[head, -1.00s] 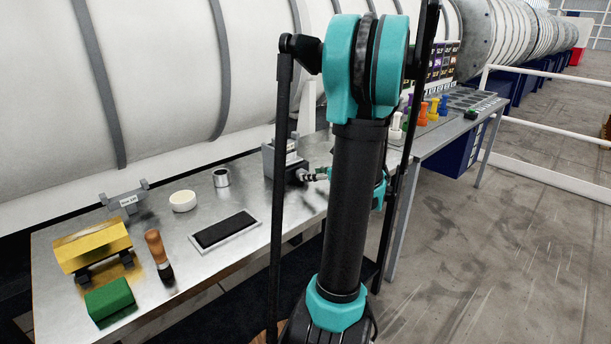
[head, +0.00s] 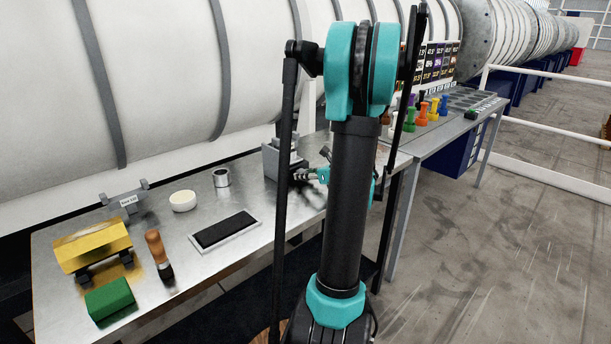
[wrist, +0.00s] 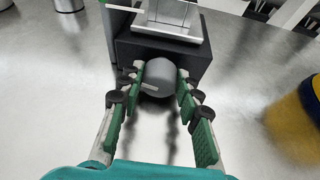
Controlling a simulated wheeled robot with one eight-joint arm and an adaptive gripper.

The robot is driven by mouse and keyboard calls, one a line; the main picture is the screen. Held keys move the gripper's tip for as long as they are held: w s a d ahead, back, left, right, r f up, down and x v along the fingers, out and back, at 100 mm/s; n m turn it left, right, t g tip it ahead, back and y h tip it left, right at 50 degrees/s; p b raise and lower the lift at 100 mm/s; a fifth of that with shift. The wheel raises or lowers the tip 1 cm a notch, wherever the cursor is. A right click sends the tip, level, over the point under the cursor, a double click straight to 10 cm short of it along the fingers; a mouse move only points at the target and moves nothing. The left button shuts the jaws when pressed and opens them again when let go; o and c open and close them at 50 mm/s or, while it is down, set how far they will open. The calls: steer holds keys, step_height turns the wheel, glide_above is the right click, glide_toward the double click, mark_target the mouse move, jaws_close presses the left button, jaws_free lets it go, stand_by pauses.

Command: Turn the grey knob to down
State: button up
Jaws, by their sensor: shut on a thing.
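The grey knob (wrist: 158,78) is a round cylinder on the front of a dark grey box (wrist: 125,48), seen in the wrist view. A short pale mark on its face lies to the lower left of the middle. My gripper (wrist: 161,80) has its green-padded fingers on the left and right sides of the knob and is shut on it. In the head view the box (head: 272,158) stands on the metal table, with my gripper (head: 300,175) at its right side. The knob is hard to make out there, behind the fingers.
Coloured spools (head: 433,108) stand at right. A yellow-and-dark object (wrist: 297,118) is near my gripper.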

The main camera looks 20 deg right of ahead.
steer(key=shift+c, duration=1.1)
steer(key=n+h, duration=0.2)
steer(key=n, duration=0.1)
steer(key=shift+a+t, duration=0.15)
steer(key=shift+t, duration=0.15)
steer(key=o, duration=1.2)
steer(key=shift+c, duration=0.2)
steer(key=v, duration=1.2)
steer(key=shift+s+a, duration=0.1)
steer(key=shift+a, duration=0.05)
